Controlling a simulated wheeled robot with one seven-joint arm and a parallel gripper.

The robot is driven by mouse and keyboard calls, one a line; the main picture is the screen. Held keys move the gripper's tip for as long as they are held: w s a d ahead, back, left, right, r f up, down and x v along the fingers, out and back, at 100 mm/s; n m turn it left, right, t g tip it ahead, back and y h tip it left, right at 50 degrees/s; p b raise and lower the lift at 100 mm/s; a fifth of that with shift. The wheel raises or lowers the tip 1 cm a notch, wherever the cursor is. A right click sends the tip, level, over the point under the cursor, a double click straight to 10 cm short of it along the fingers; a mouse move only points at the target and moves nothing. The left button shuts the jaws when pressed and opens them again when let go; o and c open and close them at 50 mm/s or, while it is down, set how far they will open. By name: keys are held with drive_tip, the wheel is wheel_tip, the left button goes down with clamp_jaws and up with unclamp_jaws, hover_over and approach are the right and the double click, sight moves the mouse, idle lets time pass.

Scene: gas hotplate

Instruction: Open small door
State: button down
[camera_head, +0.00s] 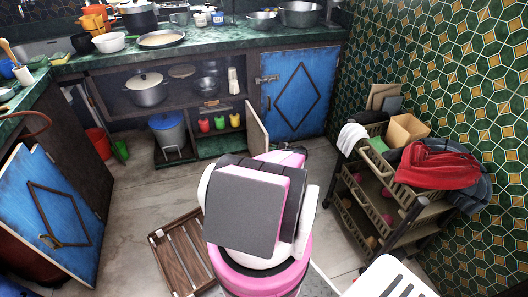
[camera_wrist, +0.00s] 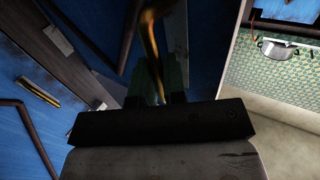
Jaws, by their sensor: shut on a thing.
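The small door (camera_head: 257,128) stands ajar in the head view, hinged at the cupboard front between the open shelves and the larger blue door; its pale inner side faces left. In the wrist view its blue outer face (camera_wrist: 205,45) lies close in front of my gripper (camera_wrist: 158,88). A curved brass handle (camera_wrist: 153,45) runs down between the dark fingers, which are shut on it. The fingertips are in shadow.
The larger blue door (camera_head: 291,92) with a diamond trim is closed on the right. Another blue door (camera_head: 52,215) stands open at the far left. A slatted wooden crate (camera_head: 180,252) lies on the floor, and a basket trolley (camera_head: 385,190) stands right.

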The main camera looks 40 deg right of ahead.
drive_tip(key=shift+s+d, duration=0.1)
drive_tip(key=shift+d, duration=0.4)
drive_tip(key=c, duration=1.2)
unclamp_jaws()
drive_tip(key=v, duration=1)
drive_tip(key=shift+s+d, duration=0.25)
drive_tip(key=shift+w+r, duration=0.1)
